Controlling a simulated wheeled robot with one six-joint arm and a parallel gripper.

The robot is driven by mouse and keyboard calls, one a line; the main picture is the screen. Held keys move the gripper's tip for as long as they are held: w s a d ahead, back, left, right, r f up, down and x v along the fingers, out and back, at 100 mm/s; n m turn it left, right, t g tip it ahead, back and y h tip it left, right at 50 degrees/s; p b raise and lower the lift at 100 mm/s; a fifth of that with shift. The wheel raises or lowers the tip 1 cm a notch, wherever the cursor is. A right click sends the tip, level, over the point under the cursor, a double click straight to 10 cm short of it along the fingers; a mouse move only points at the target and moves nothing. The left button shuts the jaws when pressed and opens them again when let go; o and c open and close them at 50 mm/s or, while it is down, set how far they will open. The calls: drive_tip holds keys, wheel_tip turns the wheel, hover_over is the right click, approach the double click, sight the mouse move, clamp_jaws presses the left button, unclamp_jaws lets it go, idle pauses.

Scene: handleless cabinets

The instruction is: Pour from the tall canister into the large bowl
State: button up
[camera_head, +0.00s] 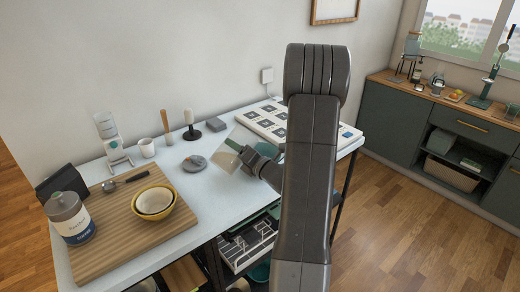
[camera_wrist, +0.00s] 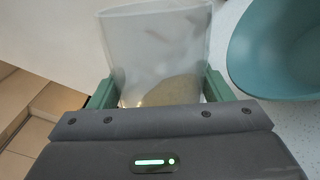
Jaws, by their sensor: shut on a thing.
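The tall canister (camera_wrist: 155,45) is clear and straight-sided, with a brownish, grainy content low inside it. My gripper (camera_wrist: 158,90) is shut on it, with one green finger on each side. In the head view the canister (camera_head: 226,158) is tilted above the table, at the end of my gripper (camera_head: 240,154). The large bowl (camera_wrist: 285,50) is teal and stands to the right of the canister in the wrist view, cut off by the frame edge. The canister is apart from the bowl there. In the head view my arm hides most of the area around the bowl.
A wooden board (camera_head: 125,238) holds a labelled jar (camera_head: 72,220) and a yellow bowl (camera_head: 155,201). A white mug (camera_head: 147,148), a grey round lid-like thing (camera_head: 194,163) and a black-based stand (camera_head: 191,133) are on the table. A panel of dark squares (camera_head: 270,121) lies at the back right.

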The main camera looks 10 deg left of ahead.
sight(254, 144)
drive_tip(key=shift+m, duration=0.3)
drive_tip(key=shift+w+d+f+m+p, duration=0.1)
drive_tip(key=shift+f+m+p, duration=0.05)
drive_tip(key=shift+m+p, duration=0.5)
drive_tip(key=shift+w+f+m+p, duration=0.1)
drive_tip(key=shift+m+p, duration=0.45)
drive_tip(key=shift+p, duration=0.15)
drive_tip(key=shift+w+d+r+m+p, duration=0.55)
drive_tip(key=shift+w+m+p, duration=0.2)
drive_tip(key=shift+p, duration=0.7)
drive_tip(key=shift+w+d+f+m+p, duration=0.15)
drive_tip(key=shift+w+f+m+p, duration=0.1)
drive_tip(key=shift+m+p, duration=0.6)
drive_tip(key=shift+w+d+r+m, duration=0.25)
drive_tip(key=shift+w+r+m, duration=0.15)
drive_tip(key=shift+m, duration=0.55)
drive_tip(key=shift+w+d+r+m, duration=0.25)
drive_tip(key=shift+r+m, duration=0.25)
drive_tip(key=shift+m, duration=0.45)
idle(2.1)
